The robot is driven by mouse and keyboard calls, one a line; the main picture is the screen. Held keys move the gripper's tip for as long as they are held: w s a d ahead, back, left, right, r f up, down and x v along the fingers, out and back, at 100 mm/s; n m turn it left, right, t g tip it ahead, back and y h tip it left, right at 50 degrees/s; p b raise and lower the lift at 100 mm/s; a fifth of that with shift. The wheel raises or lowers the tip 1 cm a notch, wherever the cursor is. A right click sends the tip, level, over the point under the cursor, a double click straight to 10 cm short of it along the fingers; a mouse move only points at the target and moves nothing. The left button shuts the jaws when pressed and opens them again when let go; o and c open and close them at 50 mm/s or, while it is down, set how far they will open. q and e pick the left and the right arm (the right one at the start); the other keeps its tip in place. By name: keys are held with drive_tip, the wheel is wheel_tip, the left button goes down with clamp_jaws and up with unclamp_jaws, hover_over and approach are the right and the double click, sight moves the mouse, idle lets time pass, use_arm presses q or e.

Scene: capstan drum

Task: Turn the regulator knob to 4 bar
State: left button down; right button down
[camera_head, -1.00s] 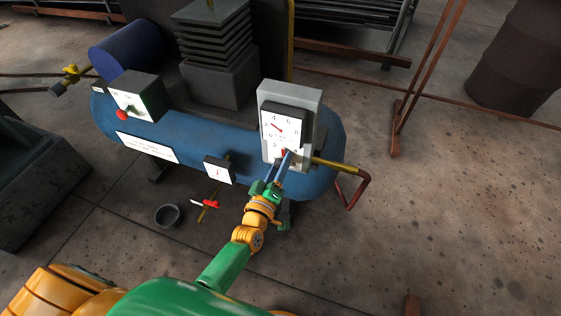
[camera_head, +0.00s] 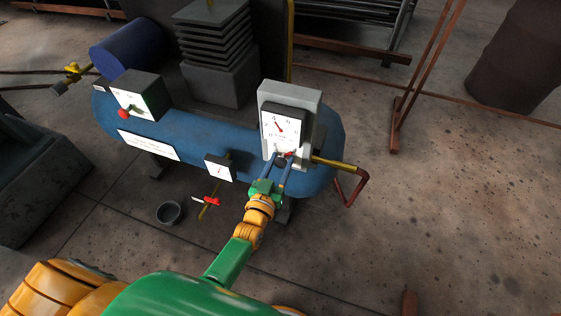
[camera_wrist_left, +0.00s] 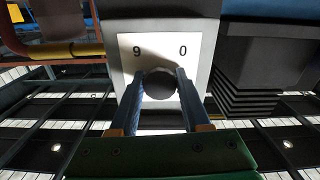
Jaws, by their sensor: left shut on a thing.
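The regulator is a grey box (camera_head: 313,108) on the blue tank, with a white gauge face and a red needle (camera_head: 279,127) pointing up and left. The numbers are too small to read surely. The regulator knob is below the gauge, mostly hidden by my fingers in the head view, with a bit of red showing. In the left wrist view the knob (camera_wrist_left: 159,84) is a dark round shape before a white plate marked 9 and 0. My left gripper (camera_head: 284,157) is shut on it, one blue finger on each side (camera_wrist_left: 160,90). My right gripper is not in view.
The blue tank (camera_head: 200,135) carries a box with a red button (camera_head: 123,114) and a small dial (camera_head: 219,169). A red-handled valve (camera_head: 211,201) is below. A yellow pipe with a red bend (camera_head: 356,185) sticks out right of the regulator.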

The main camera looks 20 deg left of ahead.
use_arm(q)
drive_tip(key=shift+m, duration=0.5)
drive_tip(key=shift+c, duration=1.9)
unclamp_jaws()
drive_tip(key=shift+s, duration=0.1)
drive_tip(key=s+p, duration=0.1)
drive_tip(key=s, duration=0.6)
drive_tip(key=shift+a+f+p, duration=0.1)
drive_tip(key=shift+p, duration=0.25)
